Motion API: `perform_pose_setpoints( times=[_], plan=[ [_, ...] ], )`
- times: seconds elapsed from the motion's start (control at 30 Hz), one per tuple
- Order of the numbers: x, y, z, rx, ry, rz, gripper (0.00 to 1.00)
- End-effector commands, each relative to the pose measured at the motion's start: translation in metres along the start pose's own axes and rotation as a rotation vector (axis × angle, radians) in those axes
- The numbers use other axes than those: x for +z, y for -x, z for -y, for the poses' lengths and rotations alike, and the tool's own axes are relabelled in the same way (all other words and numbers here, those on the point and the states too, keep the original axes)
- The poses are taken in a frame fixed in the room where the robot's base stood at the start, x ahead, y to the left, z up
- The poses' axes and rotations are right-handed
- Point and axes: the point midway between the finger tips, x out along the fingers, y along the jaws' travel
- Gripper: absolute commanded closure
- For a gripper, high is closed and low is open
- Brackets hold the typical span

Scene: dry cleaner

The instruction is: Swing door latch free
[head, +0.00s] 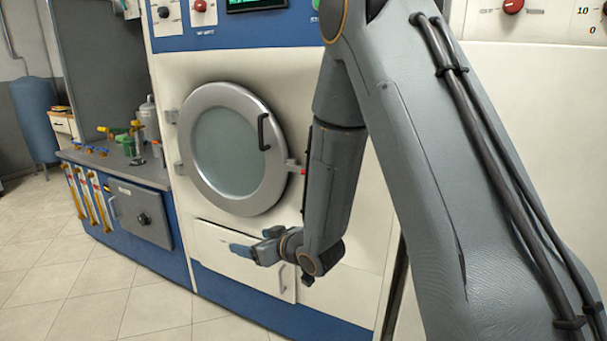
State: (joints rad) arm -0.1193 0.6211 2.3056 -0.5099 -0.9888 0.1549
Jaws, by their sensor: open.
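The round machine door (228,150) has a broad metal ring and a cloudy glass window. It looks closed against the cream front panel. A black bar handle (262,132) stands upright on the right of the ring. A small latch with a red part (294,167) sits at the door's right edge, beside my forearm, which may hide some of it. My gripper (251,245) is open and appears empty. It is below the door, in front of the lower drawer panel, pointing left. It appears apart from the latch and handle.
Hinges (176,118) are on the door's left side. A grey counter (98,165) with bottles and valves stands left, with yellow-trimmed pipes (88,195) below. A drawer panel (218,246) is under the door. The tiled floor (75,275) is clear at lower left.

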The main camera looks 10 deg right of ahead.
Motion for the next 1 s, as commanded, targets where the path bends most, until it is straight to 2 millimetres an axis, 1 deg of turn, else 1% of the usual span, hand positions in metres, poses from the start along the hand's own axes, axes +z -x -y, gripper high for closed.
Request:
perform_pose_setpoints(
  times=[0.03, 0.17, 0.2, 0.27, 0.3, 0.37, 0.4, 0.43, 0.5, 0.57, 0.7, 0.83, 1.0],
  plan=[
    [0.0, 0.0, 0.0, 0.001, 0.0, 0.0, 0.35],
    [-0.008, -0.002, -0.004, 0.025, -0.003, -0.017, 0.57],
    [-0.013, -0.003, -0.007, 0.043, -0.006, -0.029, 0.64],
    [-0.024, -0.005, -0.014, 0.08, -0.01, -0.055, 0.74],
    [-0.033, -0.006, -0.02, 0.114, -0.015, -0.075, 0.81],
    [-0.048, -0.007, -0.03, 0.173, -0.022, -0.111, 0.91],
    [-0.059, -0.007, -0.038, 0.217, -0.028, -0.136, 0.98],
    [-0.067, -0.006, -0.044, 0.252, -0.034, -0.154, 1.0],
    [-0.084, -0.004, -0.058, 0.335, -0.045, -0.195, 1.0],
    [-0.098, 0.0, -0.069, 0.407, -0.055, -0.226, 1.0],
    [-0.124, 0.014, -0.093, 0.578, -0.082, -0.287, 1.0],
    [-0.142, 0.033, -0.112, 0.741, -0.114, -0.327, 1.0],
    [-0.155, 0.063, -0.128, 0.949, -0.161, -0.348, 1.0]
  ],
)
